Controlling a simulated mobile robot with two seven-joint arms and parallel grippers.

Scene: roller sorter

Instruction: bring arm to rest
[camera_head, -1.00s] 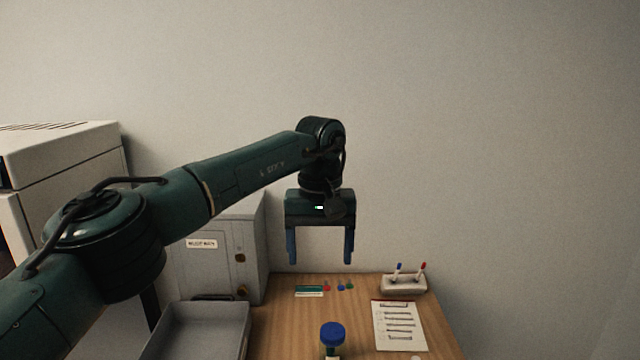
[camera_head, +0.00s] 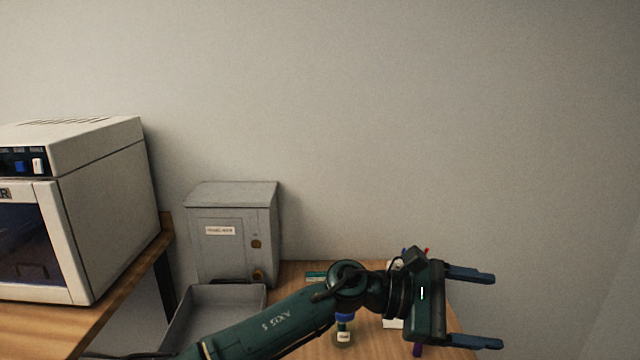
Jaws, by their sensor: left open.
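My left arm (camera_head: 285,322) comes in low from the left and reaches across the wooden table. My left gripper (camera_head: 488,308) is on the right, turned sideways with its two blue fingers pointing right. The fingers are wide apart with nothing between them. The gripper appears over or just past the table's right side; its exact height I cannot tell. My right gripper is not in view.
A blue-capped vial (camera_head: 344,334) stands partly behind my arm. A grey tray (camera_head: 177,315) lies before a grey metal box (camera_head: 233,232). A white oven-like machine (camera_head: 105,215) stands at left. My arm hides much of the wooden table (camera_head: 300,270).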

